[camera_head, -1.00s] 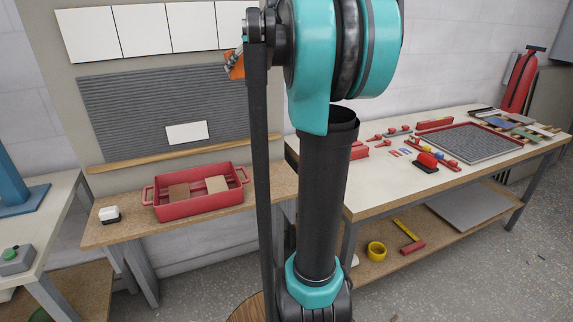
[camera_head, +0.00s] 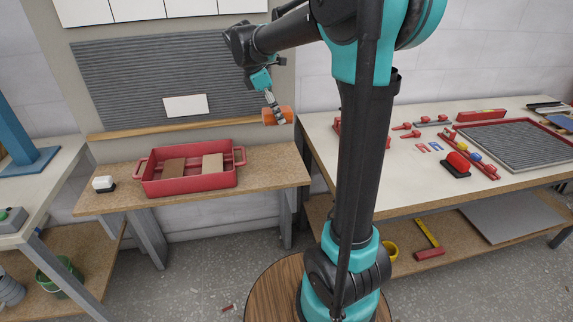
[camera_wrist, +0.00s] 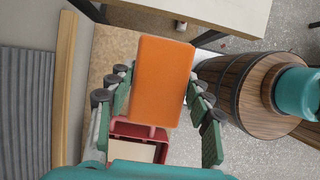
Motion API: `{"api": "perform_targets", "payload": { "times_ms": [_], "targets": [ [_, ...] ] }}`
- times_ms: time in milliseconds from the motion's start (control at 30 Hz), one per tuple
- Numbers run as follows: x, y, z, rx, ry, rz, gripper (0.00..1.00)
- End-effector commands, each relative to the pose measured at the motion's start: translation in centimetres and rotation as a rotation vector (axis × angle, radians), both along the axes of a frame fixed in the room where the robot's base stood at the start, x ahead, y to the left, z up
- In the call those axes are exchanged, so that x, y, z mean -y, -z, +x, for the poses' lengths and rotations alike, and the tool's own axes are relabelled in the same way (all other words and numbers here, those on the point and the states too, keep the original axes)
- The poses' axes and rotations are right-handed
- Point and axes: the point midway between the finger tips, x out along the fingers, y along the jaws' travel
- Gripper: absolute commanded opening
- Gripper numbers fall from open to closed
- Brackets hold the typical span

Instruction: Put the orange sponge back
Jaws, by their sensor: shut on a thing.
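The orange sponge (camera_head: 278,115) is in my gripper (camera_head: 272,101), held in the air near the right end of the wooden bench, in front of the wall panel. In the wrist view the sponge (camera_wrist: 160,80) is a flat orange block between the two finger rows of my gripper (camera_wrist: 158,95). The fingers are shut on its sides. The red tray (camera_head: 192,184) stands on the bench to the left of and below the sponge, with two flat tiles in it. In the wrist view part of the tray (camera_wrist: 140,129) shows beyond the sponge, which partly hides it.
The wooden bench (camera_head: 270,176) has free room right of the tray. A small white-and-black item (camera_head: 103,184) lies left of the tray. A wooden ledge (camera_head: 195,127) runs below the ribbed panel. The right table (camera_head: 350,150) holds red tools and a framed grey panel (camera_head: 515,143).

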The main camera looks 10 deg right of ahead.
Motion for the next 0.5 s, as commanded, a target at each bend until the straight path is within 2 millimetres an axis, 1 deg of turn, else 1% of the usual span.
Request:
{"api": "perform_targets", "payload": {
  "times_ms": [167,500],
  "targets": [
    [0.0,3.6,0.0,0.001,-0.003,-0.003,0.28],
    [0.0,11.8,0.0,0.002,-0.001,-0.002,0.28]
  ]
}}
